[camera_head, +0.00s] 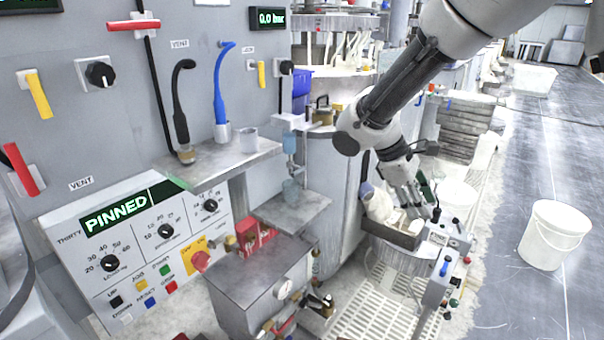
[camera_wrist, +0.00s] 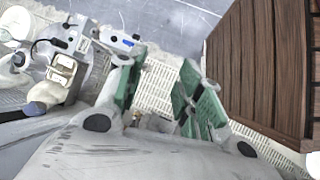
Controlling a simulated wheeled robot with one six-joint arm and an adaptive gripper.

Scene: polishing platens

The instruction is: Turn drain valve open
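My gripper (camera_head: 424,200) hangs beyond the grey cabinet, above a small control box and the white floor grating. Pipe fittings with a red handle (camera_head: 284,326) sit at the bottom front of the grey tank, below a round gauge (camera_head: 283,289). My gripper is well apart from both.
A control panel reading PINNED (camera_head: 115,215) stands at left. A grey tray (camera_head: 393,234) with bottles and the control box (camera_head: 447,238) are close to my gripper. A white bucket (camera_head: 551,235) stands on the open floor at right. Brown slats (camera_wrist: 262,65) fill the wrist view's right.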

